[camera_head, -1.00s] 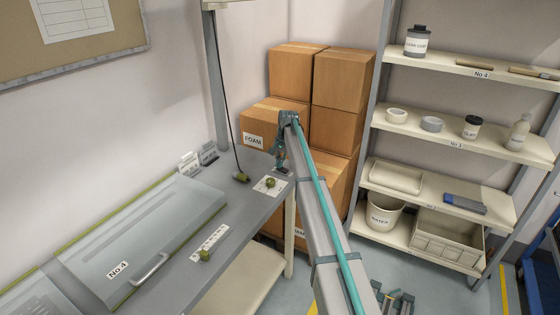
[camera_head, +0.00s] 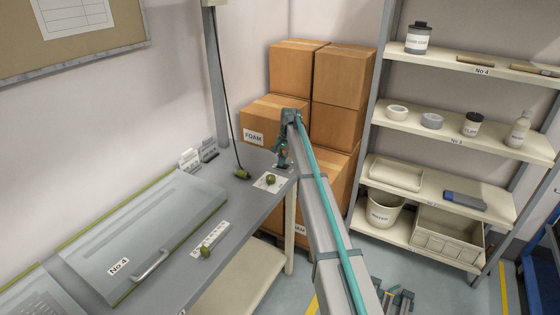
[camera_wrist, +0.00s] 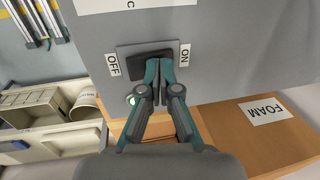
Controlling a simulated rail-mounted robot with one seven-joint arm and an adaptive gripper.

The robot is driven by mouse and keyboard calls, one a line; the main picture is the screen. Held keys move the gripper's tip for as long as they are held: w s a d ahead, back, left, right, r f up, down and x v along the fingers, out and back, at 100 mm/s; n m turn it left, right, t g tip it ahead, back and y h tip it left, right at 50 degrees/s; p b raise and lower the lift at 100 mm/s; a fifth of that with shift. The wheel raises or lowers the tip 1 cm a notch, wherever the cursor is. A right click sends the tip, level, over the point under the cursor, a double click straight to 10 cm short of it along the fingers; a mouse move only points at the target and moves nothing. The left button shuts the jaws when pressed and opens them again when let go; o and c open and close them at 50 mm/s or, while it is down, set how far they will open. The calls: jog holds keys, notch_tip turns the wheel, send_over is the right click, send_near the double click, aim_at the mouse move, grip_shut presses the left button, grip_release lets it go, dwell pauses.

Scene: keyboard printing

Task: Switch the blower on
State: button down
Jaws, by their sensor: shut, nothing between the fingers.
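In the wrist view, a switch plate (camera_wrist: 118,66) on a grey surface carries a dark rocker (camera_wrist: 136,66), with an OFF label (camera_wrist: 112,64) at its left and an ON label (camera_wrist: 185,55) at its right. My gripper (camera_wrist: 160,66) is shut and empty, its fingertips over the rocker's right part, on the ON side. I cannot tell whether they press it. The fingers hide part of the rocker. A small green light (camera_wrist: 131,99) shows beside the left finger. In the head view, my gripper (camera_head: 282,163) is at the bench's far right corner.
Cardboard boxes (camera_head: 343,78) stand behind the gripper. A shelf rack (camera_head: 455,128) stands at the right.

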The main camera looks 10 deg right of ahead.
dwell(0.3)
notch_tip(320, 180, up, 14)
jog(key=w+a, duration=0.1)
jog(key=a, duration=0.1)
jog(key=shift+w+b, duration=0.2)
jog(key=shift+b, duration=0.2)
